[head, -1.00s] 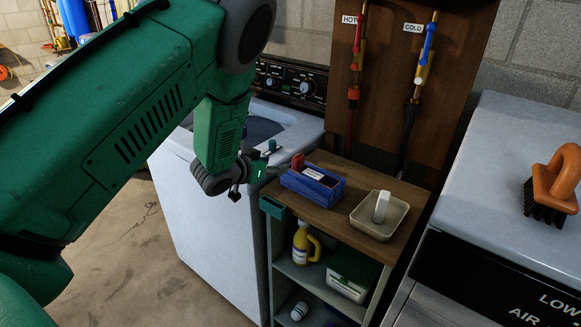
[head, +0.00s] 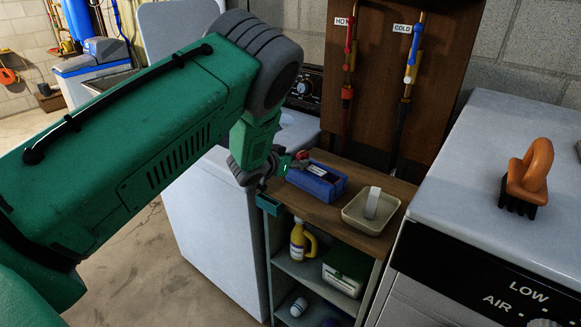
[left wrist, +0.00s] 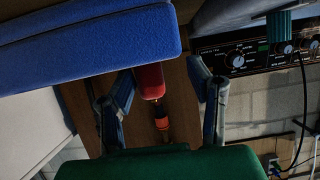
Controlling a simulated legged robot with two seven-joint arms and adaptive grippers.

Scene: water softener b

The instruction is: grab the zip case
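The zip case, which I take to be the blue box-shaped item with a pale label on top (head: 322,186), lies on the wooden top of the small shelf unit. In the left wrist view a large blue body, likely the same case (left wrist: 90,38), fills the upper left, close to the camera. My left gripper (head: 290,168) is at the case's left end in the head view. In the left wrist view its two fingers (left wrist: 163,100) are spread apart, with a red object (left wrist: 150,81) showing between them. Contact with the case cannot be told. My right gripper is not in view.
A beige tray (head: 352,222) holding a pale block stands right of the case. Below are a yellow bottle (head: 297,240) and a green-and-white box (head: 346,270). A washer (head: 215,220) stands left, a dryer (head: 475,180) with an orange-handled brush (head: 527,178) right. Hoses hang behind.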

